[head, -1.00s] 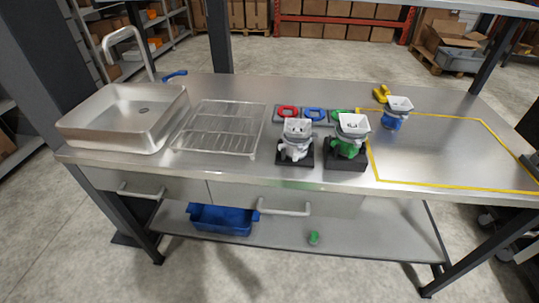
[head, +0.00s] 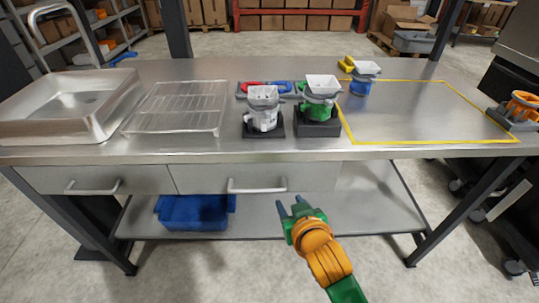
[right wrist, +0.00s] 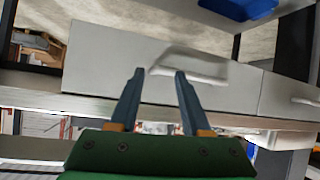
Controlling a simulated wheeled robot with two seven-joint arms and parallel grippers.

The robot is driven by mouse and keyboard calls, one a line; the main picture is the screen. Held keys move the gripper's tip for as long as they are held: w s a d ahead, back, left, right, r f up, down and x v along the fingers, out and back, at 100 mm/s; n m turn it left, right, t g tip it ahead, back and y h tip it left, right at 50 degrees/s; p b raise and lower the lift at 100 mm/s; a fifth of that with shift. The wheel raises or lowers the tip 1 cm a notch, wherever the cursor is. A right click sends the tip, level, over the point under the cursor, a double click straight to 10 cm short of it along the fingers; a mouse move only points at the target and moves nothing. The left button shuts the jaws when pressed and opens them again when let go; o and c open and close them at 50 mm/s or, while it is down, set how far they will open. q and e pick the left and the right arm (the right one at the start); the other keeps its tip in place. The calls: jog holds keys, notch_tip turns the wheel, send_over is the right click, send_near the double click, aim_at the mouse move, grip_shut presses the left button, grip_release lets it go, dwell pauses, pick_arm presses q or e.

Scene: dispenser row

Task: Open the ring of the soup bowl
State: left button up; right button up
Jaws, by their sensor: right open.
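Behind the white and green ones, a grey tray holds a red ring (head: 251,86) and a blue ring (head: 279,87). My right gripper (head: 291,207) is open and empty in front of the table, below its top. In the right wrist view, its fingers (right wrist: 159,72) point toward the drawer fronts. My left gripper is not in view.
A sink (head: 70,112) and a wire rack (head: 180,107) are at the left. A yellow object (head: 346,64) lies behind the blue device. An orange device (head: 522,106) stands at the far right. The yellow-outlined area (head: 425,112) is mostly clear. Drawer handles (head: 257,185) stick out below the tabletop.

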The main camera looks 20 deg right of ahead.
aim_at(268, 115)
jog(key=w+a+r+m+t, duration=0.1)
jog(key=w+r+t, duration=0.2)
jog(key=r, duration=0.5)
jog(key=w+a+r+t, duration=0.1)
jog(key=w+r+t, duration=0.25)
jog(key=r, duration=0.45)
jog(key=shift+h, duration=0.3)
jog(key=w, duration=0.4)
jog(key=w+d+p, duration=0.1)
jog(key=w, duration=0.1)
jog(key=shift+w+f, duration=0.3)
jog(key=shift+f, duration=0.05)
jog(key=shift+s, duration=0.1)
grip_shut()
